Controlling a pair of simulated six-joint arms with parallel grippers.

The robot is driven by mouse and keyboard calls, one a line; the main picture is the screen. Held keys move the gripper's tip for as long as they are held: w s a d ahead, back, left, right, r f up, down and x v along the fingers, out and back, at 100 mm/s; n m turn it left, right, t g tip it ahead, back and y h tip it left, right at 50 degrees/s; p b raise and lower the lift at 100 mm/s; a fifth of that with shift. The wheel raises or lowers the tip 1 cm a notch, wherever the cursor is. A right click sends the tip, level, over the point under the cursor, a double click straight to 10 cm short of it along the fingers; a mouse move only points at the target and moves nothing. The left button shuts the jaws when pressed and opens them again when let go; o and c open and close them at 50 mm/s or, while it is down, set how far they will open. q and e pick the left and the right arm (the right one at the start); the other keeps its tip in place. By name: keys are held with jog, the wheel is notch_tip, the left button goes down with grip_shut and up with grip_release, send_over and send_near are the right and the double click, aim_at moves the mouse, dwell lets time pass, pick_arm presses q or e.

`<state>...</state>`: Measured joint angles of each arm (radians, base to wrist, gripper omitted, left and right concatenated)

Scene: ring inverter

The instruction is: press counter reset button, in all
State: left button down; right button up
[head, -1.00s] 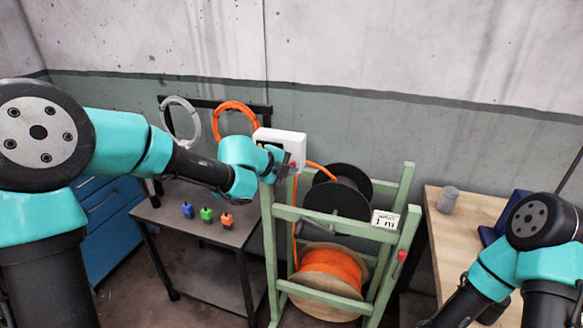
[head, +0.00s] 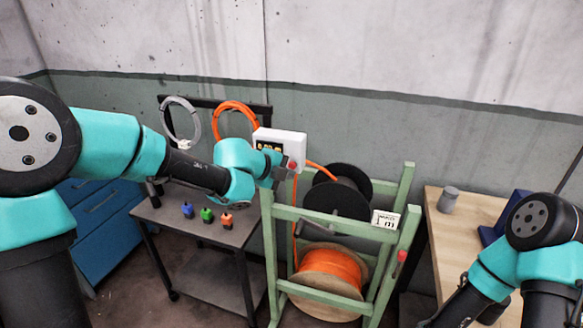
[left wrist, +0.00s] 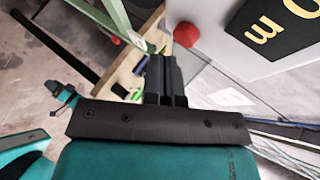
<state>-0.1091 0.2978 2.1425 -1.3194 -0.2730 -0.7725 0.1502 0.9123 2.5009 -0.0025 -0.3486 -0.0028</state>
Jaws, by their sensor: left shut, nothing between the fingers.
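The counter is a white box (head: 290,136) on the green rack, with a dark display (head: 268,146) showing yellow characters. Its red reset button (head: 292,166) is at the lower right of its face. In the left wrist view the red button (left wrist: 186,34) stands out from the white box (left wrist: 222,45), with part of the display (left wrist: 272,28) at the upper right. My left gripper (head: 284,174) is just below the button in the head view. In the left wrist view its black fingers (left wrist: 162,60) are shut and empty, and appear apart from the button. My right gripper is out of view.
The green rack (head: 330,222) holds a black reel (head: 338,185) and an orange cable reel (head: 335,270). A dark cart (head: 195,225) with small blue, green and orange blocks stands left. Grey and orange coils hang behind. A wooden table (head: 450,230) stands right.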

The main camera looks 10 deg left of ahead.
pick_arm(q)
jog(key=s, duration=0.5)
jog(key=shift+a, duration=0.25)
dwell(0.3)
jog(key=shift+f, duration=0.1)
dwell(0.4)
jog(key=s+a+f+n+g+y, duration=0.1)
jog(key=s+a+f+n+g, duration=0.15)
jog(key=f+n, duration=0.8)
jog(key=s+a+f+n+g+y, duration=0.1)
jog(key=s+a+f+n, duration=0.2)
jog(key=f, duration=1.4)
jog(key=s+a+f+n+g+y, duration=0.1)
jog(key=s+f+n+g, duration=0.3)
jog(key=s+f+n, duration=0.9)
jog(key=s+f, duration=0.3)
jog(key=s, duration=0.1)
jog(key=shift+f+y, duration=0.25)
jog(key=shift+y, duration=0.15)
jog(key=shift+s+g, duration=0.1)
jog(key=shift+g, duration=0.15)
